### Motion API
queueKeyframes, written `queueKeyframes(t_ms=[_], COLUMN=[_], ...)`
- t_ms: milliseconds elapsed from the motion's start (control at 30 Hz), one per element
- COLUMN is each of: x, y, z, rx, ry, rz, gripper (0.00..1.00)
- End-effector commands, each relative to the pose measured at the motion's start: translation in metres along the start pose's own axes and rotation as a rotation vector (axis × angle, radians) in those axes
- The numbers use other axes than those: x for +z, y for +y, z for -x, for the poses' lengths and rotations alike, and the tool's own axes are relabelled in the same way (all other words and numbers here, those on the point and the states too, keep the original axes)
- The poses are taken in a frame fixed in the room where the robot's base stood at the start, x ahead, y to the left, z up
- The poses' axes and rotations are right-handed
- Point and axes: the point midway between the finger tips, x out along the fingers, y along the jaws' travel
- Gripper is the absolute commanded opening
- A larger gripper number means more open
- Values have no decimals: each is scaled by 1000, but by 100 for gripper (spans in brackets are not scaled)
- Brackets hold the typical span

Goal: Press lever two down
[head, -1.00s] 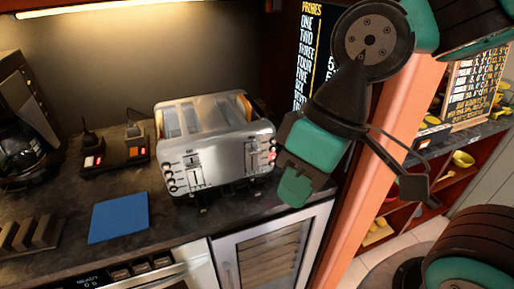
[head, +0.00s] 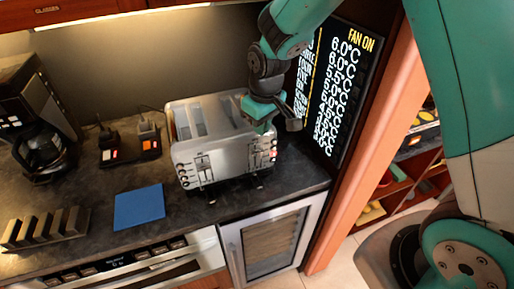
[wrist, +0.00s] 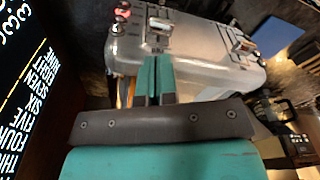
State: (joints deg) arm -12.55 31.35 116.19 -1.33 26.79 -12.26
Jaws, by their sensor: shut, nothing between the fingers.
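The silver toaster (head: 225,157) stands on the dark counter, with slots on top and control panels with levers on its front face. In the wrist view the toaster (wrist: 195,62) fills the top middle, with one lever (wrist: 159,27) close above the fingertips and another lever (wrist: 242,44) to the right. My gripper (head: 261,112) is over the toaster's right end in the head view. Its two teal fingers (wrist: 155,75) are together with nothing between them. They lie over the toaster's body in the wrist view; I cannot tell whether they touch it.
A blue mat (head: 139,207) lies left of the toaster. A coffee maker (head: 42,140), a dark box with lit switches (head: 130,150) and a slotted rack (head: 45,229) stand farther left. A black menu board (head: 340,90) and a wooden post (head: 375,150) close off the right.

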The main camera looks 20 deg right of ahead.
Motion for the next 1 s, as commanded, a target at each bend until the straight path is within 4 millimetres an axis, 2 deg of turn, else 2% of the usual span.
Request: queueKeyframes(t_ms=[267,800,1000], x=[1,1,1], y=[-1,-1,-1], z=[-5,-65,-71], rx=[-2,-2,-2], ry=[-1,-1,-1], rz=[0,1,1], gripper=[0,0,0])
